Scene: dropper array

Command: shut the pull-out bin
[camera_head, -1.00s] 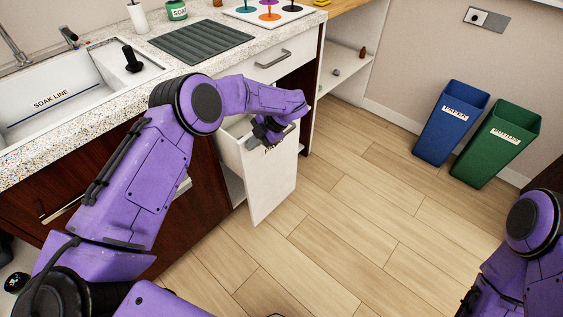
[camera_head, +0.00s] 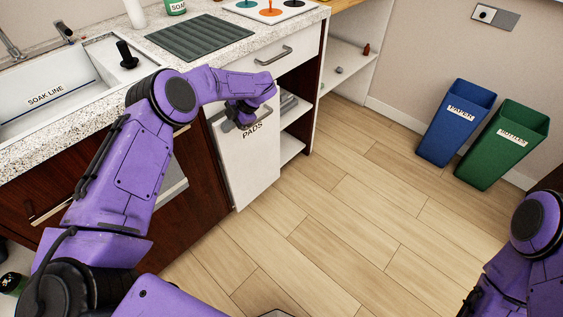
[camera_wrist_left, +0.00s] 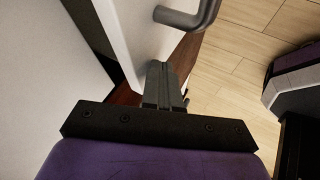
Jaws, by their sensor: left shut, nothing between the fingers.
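The pull-out bin has a white front panel (camera_head: 252,165) marked "PADS", below the counter in the head view. A grey bar handle (camera_wrist_left: 190,17) is just ahead of the fingertips. My right gripper is not clearly in view.
A drawer with a handle (camera_head: 273,55) sits above, under the speckled counter (camera_head: 120,110). Open shelves (camera_head: 292,143) lie right of the bin. A blue bin (camera_head: 455,122) and a green bin (camera_head: 503,145) stand at the wall. The wooden floor (camera_head: 340,220) is clear.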

